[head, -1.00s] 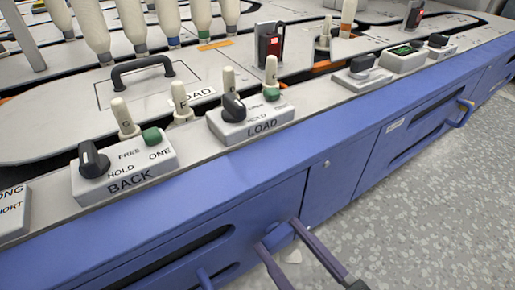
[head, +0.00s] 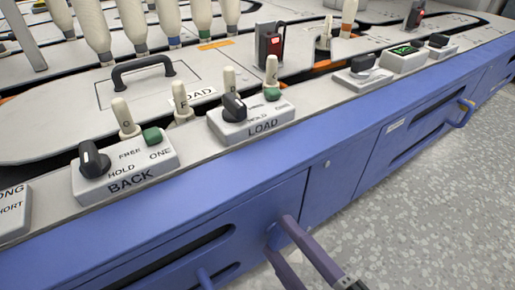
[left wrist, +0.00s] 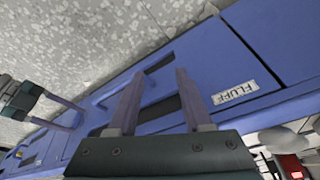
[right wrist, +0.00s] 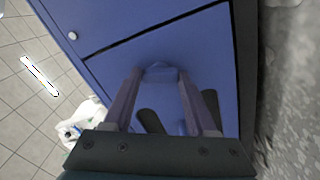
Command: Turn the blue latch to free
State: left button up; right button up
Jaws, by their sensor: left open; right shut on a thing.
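The blue latch (right wrist: 162,72) is a small blue knob on the blue front panel. In the right wrist view it sits between the fingertips of my right gripper (right wrist: 159,78), which is shut on it. In the head view, my right gripper (head: 279,235) is at the panel, below the LOAD box, and the latch (head: 273,238) is partly hidden by its fingers. How far the latch is turned cannot be told. My left gripper (left wrist: 159,73) is open and empty in the left wrist view, in front of the panel beside the FLUFF label (left wrist: 235,92).
Above the panel, a ledge carries the BACK box (head: 130,185) and LOAD box (head: 250,128) with black knobs. A black handle (head: 143,72) and several bobbins stand behind. Slots (head: 180,252) and a blue handle (head: 466,112) are on the front. The speckled floor (head: 420,190) is clear.

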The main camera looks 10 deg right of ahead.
jog(key=shift+n, duration=2)
jog(key=o, duration=1.4)
jog(key=shift+c, duration=0.2)
jog(key=shift+s, duration=0.1)
jog(key=shift+s+d, duration=0.2)
jog(key=shift+s, duration=0.15)
jog(key=p+v, duration=0.1)
jog(key=v, duration=0.8)
jog(key=shift+p, duration=0.3)
jog(key=shift+r, duration=0.1)
